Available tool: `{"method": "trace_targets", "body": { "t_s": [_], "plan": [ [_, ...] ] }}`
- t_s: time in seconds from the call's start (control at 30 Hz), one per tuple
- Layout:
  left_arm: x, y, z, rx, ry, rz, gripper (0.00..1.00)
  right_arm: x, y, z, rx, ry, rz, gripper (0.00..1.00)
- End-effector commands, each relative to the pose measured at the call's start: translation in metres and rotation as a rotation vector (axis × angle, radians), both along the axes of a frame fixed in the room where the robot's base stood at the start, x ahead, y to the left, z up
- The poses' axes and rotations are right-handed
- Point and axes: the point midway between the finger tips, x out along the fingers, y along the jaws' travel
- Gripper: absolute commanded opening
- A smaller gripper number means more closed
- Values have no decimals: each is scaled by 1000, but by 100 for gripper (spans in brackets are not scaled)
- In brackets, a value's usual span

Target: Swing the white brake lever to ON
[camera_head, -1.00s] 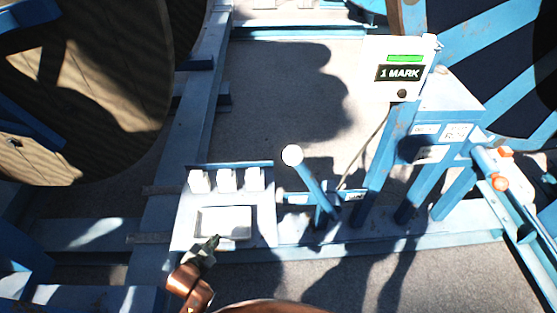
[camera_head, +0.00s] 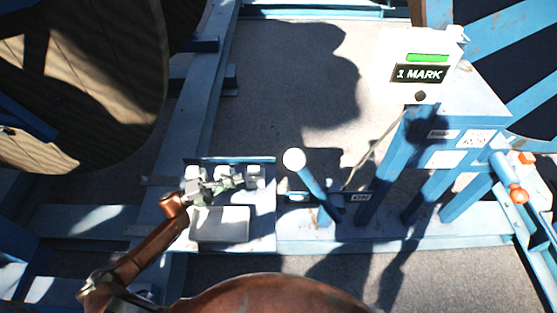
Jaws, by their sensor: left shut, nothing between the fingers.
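The brake lever (camera_head: 313,183) is a blue bar with a white ball knob (camera_head: 294,160) at its upper left end. It rises from a blue pivot on the frame, with an ON label (camera_head: 361,197) just right of its foot and another small label (camera_head: 298,197), unreadable, to the left. The knob leans to the left, over the left label's side. My left gripper (camera_head: 232,183) is shut and empty, left of the knob and apart from it, over a row of white blocks that it partly hides. My right gripper is not in view.
A counter box (camera_head: 420,66) reading 1 MARK stands at upper right above blue posts. An orange knob (camera_head: 518,196) is at the right. Grey floor lies behind the lever.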

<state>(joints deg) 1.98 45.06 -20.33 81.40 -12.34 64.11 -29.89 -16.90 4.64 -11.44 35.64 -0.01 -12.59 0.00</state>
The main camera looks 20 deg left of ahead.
Motion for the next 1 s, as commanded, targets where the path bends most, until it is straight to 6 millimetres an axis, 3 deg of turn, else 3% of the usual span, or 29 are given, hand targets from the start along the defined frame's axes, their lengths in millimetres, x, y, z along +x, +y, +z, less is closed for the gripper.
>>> {"method": "trace_targets", "body": {
  "t_s": [0.57,1.0],
  "plan": [
    [4,-17,8,1,-24,-43,0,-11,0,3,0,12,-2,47],
    [39,-89,36,0,-25,-40,0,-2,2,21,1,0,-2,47]
  ]
}}
